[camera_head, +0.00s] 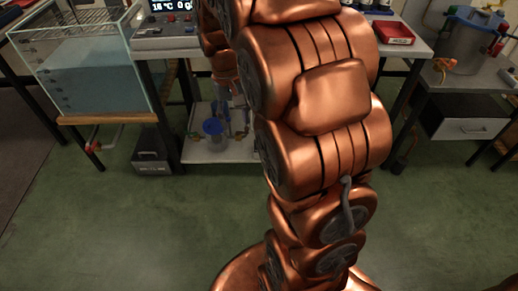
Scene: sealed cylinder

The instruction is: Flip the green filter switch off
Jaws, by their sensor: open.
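No green filter switch can be made out in this view. A grey control panel (165,34) with small red and dark controls sits on the table at the top, left of my arm. A display (170,5) behind it reads about 16 °C and is cut by the top edge. My copper-coloured arm rises through the middle of the picture and hides part of the table behind it. My gripper is not in view.
A glass tank (85,75) with water stands on a wooden-edged stand at left. A red tray (393,33) lies on the table at right. A metal pot (466,42) stands on the far-right bench. The green floor in front is clear.

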